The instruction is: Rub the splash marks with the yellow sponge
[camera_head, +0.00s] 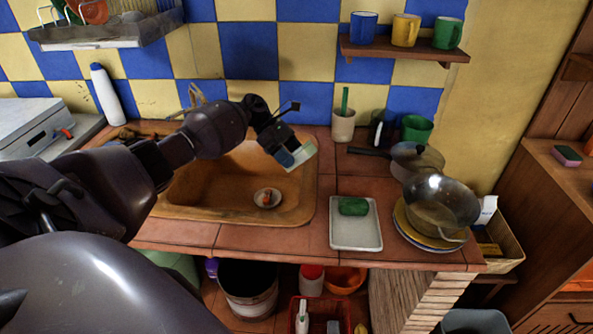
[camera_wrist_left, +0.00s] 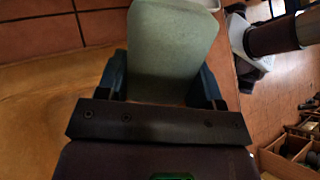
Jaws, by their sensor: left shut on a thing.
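My left gripper (camera_head: 289,157) is above the right part of the sink, shut on a pale yellowish-green block, which appears to be the sponge (camera_head: 303,154). In the left wrist view the sponge (camera_wrist_left: 172,40) stands out between the two fingers of the gripper (camera_wrist_left: 166,88), its broad face showing. Faint dark specks, perhaps the splash marks (camera_head: 152,98), show on the yellow wall tiles at the left behind the sink. The gripper and sponge are apart from them, to their right. My right gripper is out of view.
A white bottle (camera_head: 107,95) stands at left; a mug shelf (camera_head: 400,51) hangs above.

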